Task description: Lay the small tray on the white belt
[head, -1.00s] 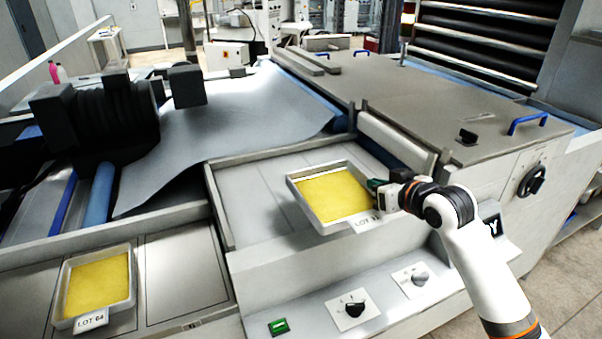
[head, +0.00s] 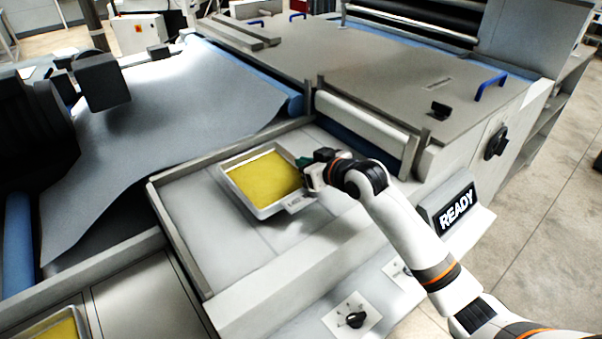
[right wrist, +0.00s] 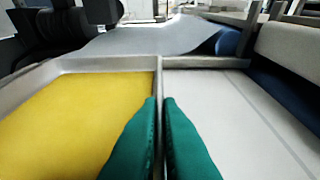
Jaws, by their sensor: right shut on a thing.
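The small tray (head: 229,191) is a shallow metal tray with a yellow filling and a pale label on its near right side. My right gripper (head: 304,164) is shut on the tray's right rim; the right wrist view shows its green fingers (right wrist: 160,105) on either side of the rim. The tray looks about level over the white belt (head: 205,227), inside the machine's raised edges. I cannot tell whether its underside touches the belt. My left gripper is not in view.
A second yellow-filled tray (head: 62,331) is partly visible at lower left. A white roller (head: 362,128) and the machine's grey cover (head: 390,75) lie beyond the belt. A grey sheet (head: 180,100) lies behind left. A READY sign (head: 456,209) stands at right.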

